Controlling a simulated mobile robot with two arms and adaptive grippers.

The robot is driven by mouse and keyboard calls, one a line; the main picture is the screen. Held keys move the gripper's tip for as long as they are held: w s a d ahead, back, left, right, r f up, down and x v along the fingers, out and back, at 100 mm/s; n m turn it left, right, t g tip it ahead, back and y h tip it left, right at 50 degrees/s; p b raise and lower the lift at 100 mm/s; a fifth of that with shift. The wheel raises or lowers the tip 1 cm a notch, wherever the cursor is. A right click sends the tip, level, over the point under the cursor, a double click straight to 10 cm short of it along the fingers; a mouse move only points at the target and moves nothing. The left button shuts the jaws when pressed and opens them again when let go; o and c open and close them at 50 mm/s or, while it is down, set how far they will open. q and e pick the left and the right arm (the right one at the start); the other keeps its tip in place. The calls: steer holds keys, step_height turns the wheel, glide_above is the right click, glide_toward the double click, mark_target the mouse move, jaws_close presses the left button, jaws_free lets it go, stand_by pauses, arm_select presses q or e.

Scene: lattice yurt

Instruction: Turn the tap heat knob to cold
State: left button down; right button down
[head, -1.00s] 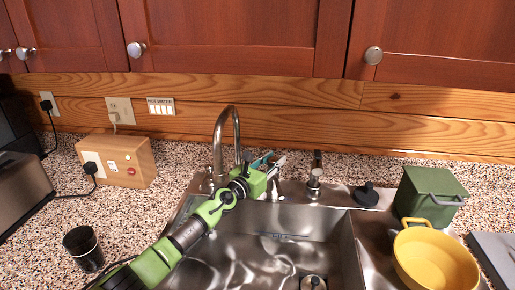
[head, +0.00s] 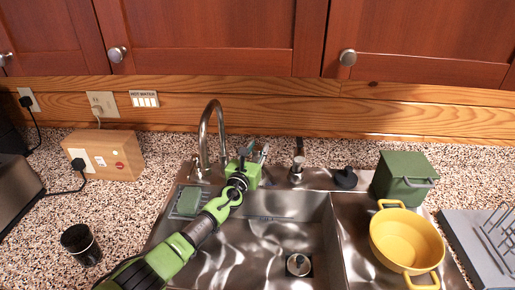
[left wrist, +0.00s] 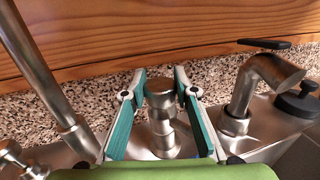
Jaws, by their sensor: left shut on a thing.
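The tap's curved metal spout (head: 213,125) stands behind the left sink basin (head: 275,235). My left gripper (head: 254,153) is just right of the spout's base. In the left wrist view, the teal-lined fingers of my left gripper (left wrist: 160,80) stand on either side of an upright metal knob (left wrist: 161,115) and are shut on it. My gripper's body hides this knob in the head view. Another small metal knob (left wrist: 12,157) shows left of the spout (left wrist: 45,80) in the left wrist view. No hot or cold mark is readable on either. My right gripper is not in view.
A metal fitting with a black lever (left wrist: 260,80) stands close right of the fingers, with a black stopper (head: 345,178) beyond it. A green bin (head: 405,178) and yellow pot (head: 405,240) are at right. A green sponge (head: 188,201) lies left of my arm.

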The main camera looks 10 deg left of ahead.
arm_select(q)
steer(key=c, duration=1.6)
jaws_free()
steer(key=shift+s+a+f, duration=0.1)
steer(key=shift+s+f, duration=0.05)
steer(key=shift+s, duration=0.75)
steer(key=s, duration=0.3)
steer(key=s+a, duration=0.1)
steer(key=s, duration=0.6)
steer(key=shift+a, duration=0.4)
